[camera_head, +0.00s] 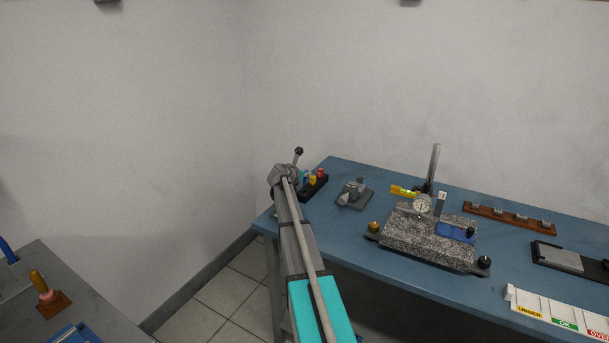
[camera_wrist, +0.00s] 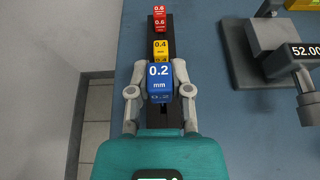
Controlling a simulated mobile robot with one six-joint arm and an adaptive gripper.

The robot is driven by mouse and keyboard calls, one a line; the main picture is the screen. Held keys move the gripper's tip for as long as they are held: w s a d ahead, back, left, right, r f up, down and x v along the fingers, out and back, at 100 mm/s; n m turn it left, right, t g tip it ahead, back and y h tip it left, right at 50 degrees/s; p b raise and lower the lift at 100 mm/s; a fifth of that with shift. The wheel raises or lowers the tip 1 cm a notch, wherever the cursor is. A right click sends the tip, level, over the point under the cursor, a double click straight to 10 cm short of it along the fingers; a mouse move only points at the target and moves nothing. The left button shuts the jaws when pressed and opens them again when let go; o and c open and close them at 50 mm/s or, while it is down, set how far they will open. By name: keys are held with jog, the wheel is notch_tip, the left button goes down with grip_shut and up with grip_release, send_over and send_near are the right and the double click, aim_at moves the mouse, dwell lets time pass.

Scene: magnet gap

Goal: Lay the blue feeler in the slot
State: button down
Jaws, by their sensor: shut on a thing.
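The blue feeler (camera_wrist: 158,80), marked 0.2 mm, stands at the near end of a black rack (camera_wrist: 159,31) in the wrist view. My gripper (camera_wrist: 158,88) has a finger on each side of it and is shut on it. Whether the feeler is still seated in the rack or slightly lifted, I cannot tell. In the head view my gripper (camera_head: 299,180) is at the rack (camera_head: 317,187) on the table's left end, and the arm partly hides it. I cannot pick out for sure which slot is meant.
A yellow 0.4 feeler (camera_wrist: 161,48) and a red 0.6 feeler (camera_wrist: 159,17) stand behind in the rack. A grey device (camera_head: 354,194) is close on the right.

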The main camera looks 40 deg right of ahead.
jog(key=shift+f+b, duration=2.65)
jog(key=shift+f, duration=0.05)
jog(key=shift+f, duration=0.2)
jog(key=shift+c, duration=2.4)
grip_release()
jog(key=c, duration=0.5)
jog(key=shift+r+p, duration=2.1)
jog(key=shift+r, duration=0.2)
